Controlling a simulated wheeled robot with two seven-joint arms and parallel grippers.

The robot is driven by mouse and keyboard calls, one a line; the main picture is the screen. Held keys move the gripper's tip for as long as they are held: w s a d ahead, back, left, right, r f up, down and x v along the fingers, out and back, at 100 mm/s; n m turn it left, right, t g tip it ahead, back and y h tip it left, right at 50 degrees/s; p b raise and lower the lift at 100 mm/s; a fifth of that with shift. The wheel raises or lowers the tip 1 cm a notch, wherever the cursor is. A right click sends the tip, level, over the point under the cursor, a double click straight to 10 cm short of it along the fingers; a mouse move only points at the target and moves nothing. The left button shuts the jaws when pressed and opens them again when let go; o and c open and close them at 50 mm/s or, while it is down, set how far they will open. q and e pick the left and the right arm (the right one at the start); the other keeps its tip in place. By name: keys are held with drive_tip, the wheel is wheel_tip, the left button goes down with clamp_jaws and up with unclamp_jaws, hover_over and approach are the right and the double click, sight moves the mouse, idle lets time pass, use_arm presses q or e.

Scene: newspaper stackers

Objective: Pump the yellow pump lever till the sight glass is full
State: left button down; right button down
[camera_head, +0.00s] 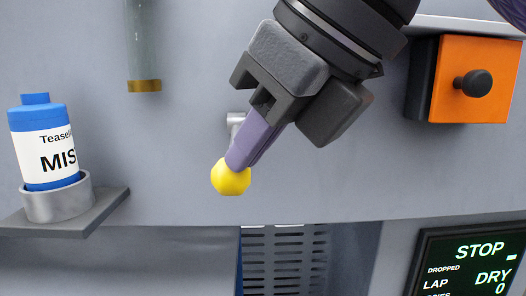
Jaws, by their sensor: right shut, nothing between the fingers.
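The yellow knob of the pump lever (231,179) shows in the head view, just left of the middle. A short grey metal piece (236,121) shows behind my right gripper, and the rest of the lever is hidden. My right gripper (242,160) comes down from the upper right. Its purple fingers are shut, with their tips at the top of the yellow knob, overlapping it in view. I cannot tell whether they touch it. The glass tube (141,38) with a brass lower end hangs at the upper left. Its top is cut off, and the visible part looks clear grey-green.
A blue bottle (45,115) stands in a grey cup on a shelf (95,212) at the left. An orange box (476,52) with a black knob is at the upper right. A dark screen (470,262) reads STOP and DRY 0. A slotted vent (284,260) is below.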

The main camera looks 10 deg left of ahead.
use_arm(q)
drive_tip(key=shift+f, duration=0.35)
use_arm(e)
drive_tip(key=shift+f, duration=0.35)
drive_tip(key=shift+s+d+r, duration=0.1)
drive_tip(key=shift+d+r, duration=0.05)
drive_tip(key=shift+d, duration=0.3)
use_arm(q)
drive_tip(key=shift+f, duration=0.2)
use_arm(e)
drive_tip(key=shift+s+d+r, duration=0.2)
drive_tip(key=shift+d, duration=0.3)
drive_tip(key=shift+s+d+r, duration=0.15)
drive_tip(key=shift+s+d, duration=0.05)
drive_tip(key=shift+d, duration=0.3)
